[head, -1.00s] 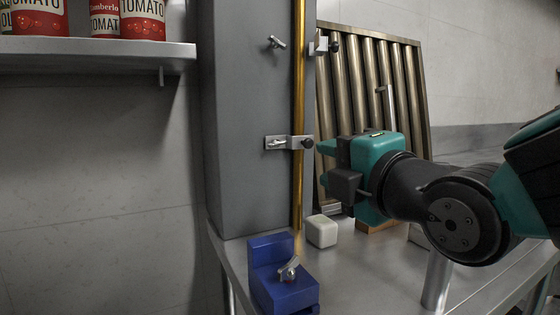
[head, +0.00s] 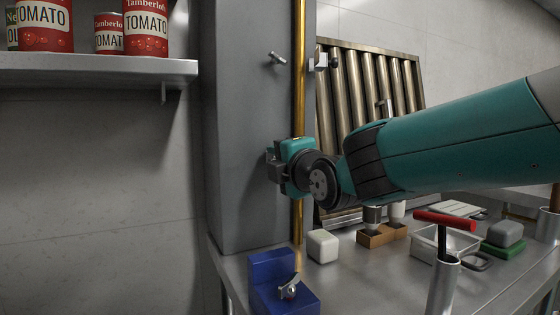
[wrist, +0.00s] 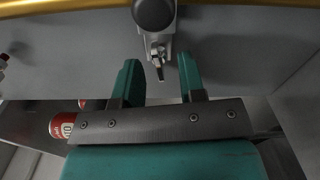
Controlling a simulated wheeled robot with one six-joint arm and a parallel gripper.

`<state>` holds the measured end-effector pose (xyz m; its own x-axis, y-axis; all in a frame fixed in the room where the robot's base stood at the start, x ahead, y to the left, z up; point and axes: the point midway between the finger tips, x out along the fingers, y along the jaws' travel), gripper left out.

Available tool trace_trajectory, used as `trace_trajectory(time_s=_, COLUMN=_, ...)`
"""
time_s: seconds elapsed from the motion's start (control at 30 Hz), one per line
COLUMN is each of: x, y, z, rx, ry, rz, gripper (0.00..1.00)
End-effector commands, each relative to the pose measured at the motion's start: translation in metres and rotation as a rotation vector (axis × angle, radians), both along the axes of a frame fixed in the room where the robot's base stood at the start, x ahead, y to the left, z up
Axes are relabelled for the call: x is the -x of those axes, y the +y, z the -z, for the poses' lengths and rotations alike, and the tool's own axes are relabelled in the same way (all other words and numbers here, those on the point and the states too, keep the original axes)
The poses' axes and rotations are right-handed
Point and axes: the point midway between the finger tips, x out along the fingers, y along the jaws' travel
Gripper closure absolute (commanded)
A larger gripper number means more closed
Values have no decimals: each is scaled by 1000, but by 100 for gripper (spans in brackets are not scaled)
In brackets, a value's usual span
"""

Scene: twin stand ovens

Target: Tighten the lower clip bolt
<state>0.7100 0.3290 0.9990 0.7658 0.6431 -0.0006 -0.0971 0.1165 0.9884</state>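The lower clip (wrist: 152,40) on the brass pipe (head: 299,100) is hidden behind my gripper in the head view. In the wrist view it shows as a metal strap with a dark round knob (wrist: 154,12) and a small winged bolt (wrist: 159,66). My gripper (wrist: 160,77) is open, with one teal finger on each side of the bolt's end and a gap to each. In the head view my gripper (head: 273,163) is against the grey column's front, across the pipe.
The upper clip (head: 322,62) sticks out right of the pipe, and another winged bolt (head: 277,58) stands on the column (head: 238,130). A blue block (head: 275,270) holding a winged bolt and a white block (head: 322,246) are below.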

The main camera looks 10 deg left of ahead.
Motion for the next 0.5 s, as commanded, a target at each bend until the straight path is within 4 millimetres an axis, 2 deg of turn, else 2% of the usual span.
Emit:
trace_trajectory(time_s=0.23, x=0, y=0, z=0, rx=0, ry=0, rz=0, gripper=63)
trace_trajectory(time_s=0.4, x=0, y=0, z=0, rx=0, ry=0, rz=0, gripper=100)
trace_trajectory(time_s=0.5, x=0, y=0, z=0, rx=-1, ry=-1, rz=0, gripper=100)
